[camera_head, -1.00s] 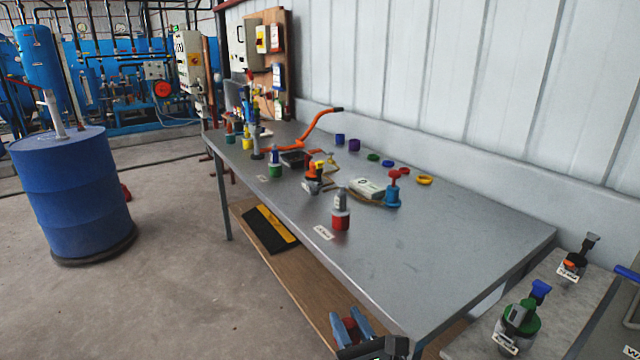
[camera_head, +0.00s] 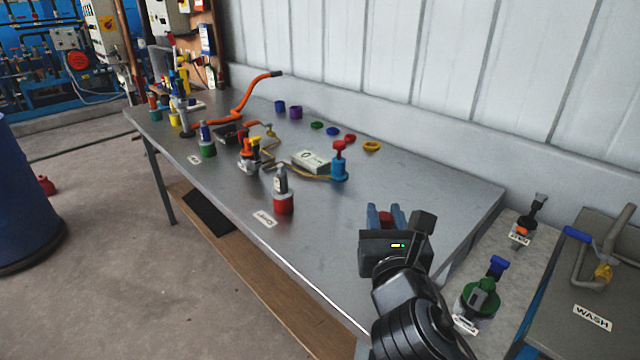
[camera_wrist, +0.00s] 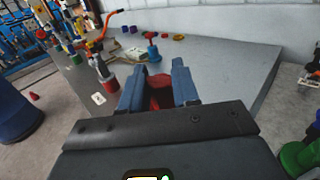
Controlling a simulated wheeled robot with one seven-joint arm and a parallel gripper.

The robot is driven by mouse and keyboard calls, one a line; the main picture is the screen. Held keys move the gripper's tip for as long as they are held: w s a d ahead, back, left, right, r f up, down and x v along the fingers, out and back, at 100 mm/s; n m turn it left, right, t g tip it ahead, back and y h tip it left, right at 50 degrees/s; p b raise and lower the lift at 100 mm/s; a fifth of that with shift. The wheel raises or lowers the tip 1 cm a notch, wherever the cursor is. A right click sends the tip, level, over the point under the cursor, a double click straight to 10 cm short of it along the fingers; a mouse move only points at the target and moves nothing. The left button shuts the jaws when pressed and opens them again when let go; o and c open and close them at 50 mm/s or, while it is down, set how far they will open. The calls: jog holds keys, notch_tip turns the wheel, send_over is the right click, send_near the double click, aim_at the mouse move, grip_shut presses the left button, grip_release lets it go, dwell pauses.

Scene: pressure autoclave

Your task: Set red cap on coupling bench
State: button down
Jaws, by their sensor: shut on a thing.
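My gripper (camera_head: 385,217) is over the near right part of the metal bench (camera_head: 421,207). Its blue fingers are shut on a red cap (camera_head: 386,219), which shows between them. In the wrist view the red cap (camera_wrist: 160,92) sits between the fingers, with the bench top beyond it. From these views I cannot tell how high the cap is above the bench. A grey and red coupling (camera_head: 283,202) stands upright near the bench's front edge, left of my gripper, beside a white label (camera_head: 264,218).
A blue fitting with a red top (camera_head: 339,165) and a white card (camera_head: 311,161) stand mid-bench. Coloured rings, including a yellow one (camera_head: 371,146), lie near the wall. A side table at right holds a green valve (camera_head: 482,297). The bench's right half is largely clear.

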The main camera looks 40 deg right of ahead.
jog(key=shift+w+d+f+b, duration=0.35)
jog(key=shift+w+d+f, duration=0.65)
jog(key=shift+w+f, duration=0.7)
jog(key=shift+w+d+f+b, duration=0.35)
jog(key=shift+w+d+f, duration=0.65)
jog(key=shift+w+f, duration=0.75)
jog(key=shift+w+d+f+b, duration=0.35)
jog(key=shift+w+d+f, duration=0.85)
jog(key=shift+f, duration=0.8)
jog(key=shift+w+a+f, duration=0.1)
jog(key=shift+w+a, duration=0.1)
jog(key=c, duration=0.8)
grip_release()
jog(key=shift+a, duration=0.1)
jog(key=b+v, duration=0.1)
jog(key=v, duration=1.1)
